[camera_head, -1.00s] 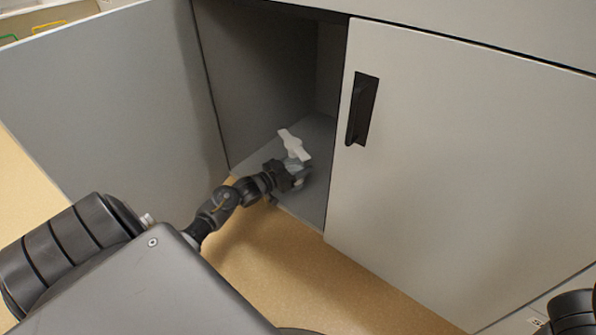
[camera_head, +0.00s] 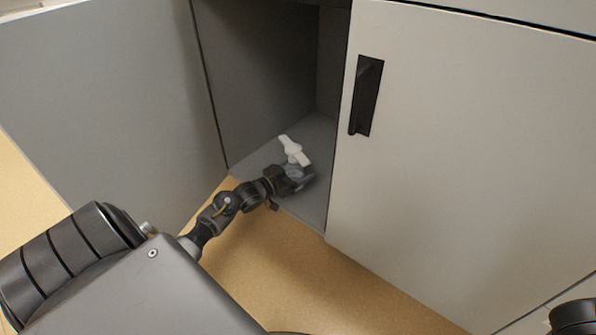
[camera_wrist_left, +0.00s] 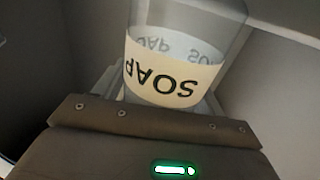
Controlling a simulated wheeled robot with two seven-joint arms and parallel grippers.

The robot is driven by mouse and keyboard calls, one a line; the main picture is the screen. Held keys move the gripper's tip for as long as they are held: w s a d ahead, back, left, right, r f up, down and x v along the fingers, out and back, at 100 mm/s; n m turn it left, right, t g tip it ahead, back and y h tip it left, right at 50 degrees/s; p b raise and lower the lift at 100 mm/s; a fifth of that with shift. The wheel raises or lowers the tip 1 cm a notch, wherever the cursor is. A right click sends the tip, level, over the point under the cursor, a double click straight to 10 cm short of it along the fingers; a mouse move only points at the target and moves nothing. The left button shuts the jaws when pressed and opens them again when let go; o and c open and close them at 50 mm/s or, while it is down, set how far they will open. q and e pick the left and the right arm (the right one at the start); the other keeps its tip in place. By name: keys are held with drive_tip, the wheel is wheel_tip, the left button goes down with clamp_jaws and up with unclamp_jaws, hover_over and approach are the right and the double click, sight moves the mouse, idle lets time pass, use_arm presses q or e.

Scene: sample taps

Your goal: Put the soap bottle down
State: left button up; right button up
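The soap bottle shows its white pump top (camera_head: 293,150) in the head view, at the front of the open cabinet just above its grey floor (camera_head: 312,205). In the left wrist view the clear soap bottle (camera_wrist_left: 165,82) has a cream label reading SOAP, upside down in the picture. My left gripper (camera_head: 292,178) reaches into the opening with its fingers around the bottle and looks shut on it. The bottle's base is hidden behind the gripper, so I cannot tell whether it touches the floor. My right gripper is not in view.
An open cabinet door (camera_head: 110,110) stands on the left. A closed door (camera_head: 450,150) with a black handle (camera_head: 366,95) is on the right, close beside the bottle. The cabinet is otherwise empty where it shows. Tan room floor (camera_head: 270,265) lies in front.

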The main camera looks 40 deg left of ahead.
use_arm(q)
drive_tip(key=shift+o, duration=1)
drive_tip(key=shift+r, duration=0.2)
drive_tip(key=p+v, duration=0.6)
drive_tip(key=v, duration=0.6)
drive_tip(key=shift+f, duration=0.1)
